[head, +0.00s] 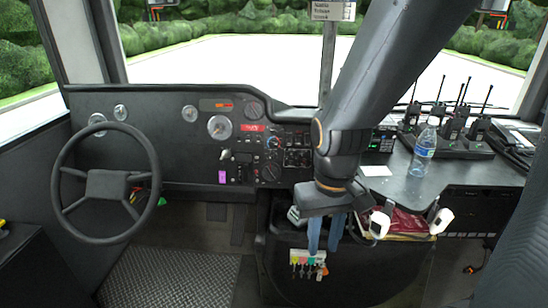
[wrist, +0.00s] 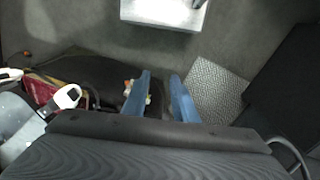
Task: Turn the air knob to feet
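The dashboard (head: 190,150) carries several round knobs or dials left of my arm in the head view. One round dial (head: 253,109) is at the upper right of the panel, a second with blue and red marks (head: 272,142) is below it, and a third (head: 271,172) is lower still. Their labels are too small to read, so I cannot tell which is the air knob or where it points. My gripper (head: 325,240) hangs low, right of and below these dials, apart from them. Its two blue fingers are spread and empty, also in the wrist view (wrist: 160,80).
The steering wheel (head: 107,184) is at the left. A water bottle (head: 423,152) and several radios (head: 455,125) stand on the right-hand console. Coloured key tags (head: 306,262) hang below my gripper. The space before the dial panel looks clear.

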